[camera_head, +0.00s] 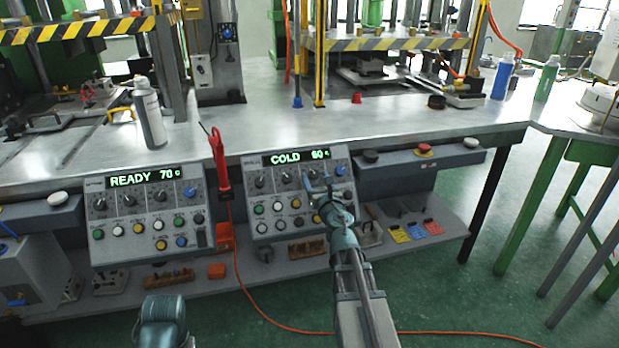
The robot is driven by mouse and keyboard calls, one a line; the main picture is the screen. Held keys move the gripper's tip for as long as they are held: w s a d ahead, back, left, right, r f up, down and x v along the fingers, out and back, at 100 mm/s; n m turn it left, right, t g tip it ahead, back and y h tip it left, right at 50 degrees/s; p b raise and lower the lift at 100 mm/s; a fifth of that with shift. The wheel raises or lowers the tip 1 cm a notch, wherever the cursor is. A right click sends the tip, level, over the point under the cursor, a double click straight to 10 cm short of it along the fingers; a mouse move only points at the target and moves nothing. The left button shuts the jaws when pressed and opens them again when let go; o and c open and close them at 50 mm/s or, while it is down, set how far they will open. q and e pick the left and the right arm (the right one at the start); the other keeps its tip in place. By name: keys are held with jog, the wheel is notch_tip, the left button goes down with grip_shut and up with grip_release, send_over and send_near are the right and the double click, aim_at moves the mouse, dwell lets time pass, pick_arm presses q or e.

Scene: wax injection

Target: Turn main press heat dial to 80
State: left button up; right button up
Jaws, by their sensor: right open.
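The right control panel (292,195) has a green display (296,157) reading COLD 60. Below the display is a row of dark dials, among them one at the left (260,181) and one further right (286,178). My right gripper (318,186) is open in front of the right part of this panel, close to the dial row, and hides part of it. I cannot tell whether it touches a dial. The panel name labels are too small to read. A teal part of my left arm shows at the bottom left; its fingers are out of view.
A red tool (219,160) hangs between the panels, with an orange cable running to the floor. A red button (424,149) is right of the panel. A lower shelf holds small parts.

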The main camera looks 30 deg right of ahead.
jog(key=shift+w+d, duration=0.1)
jog(key=shift+w, duration=0.1)
grip_shut()
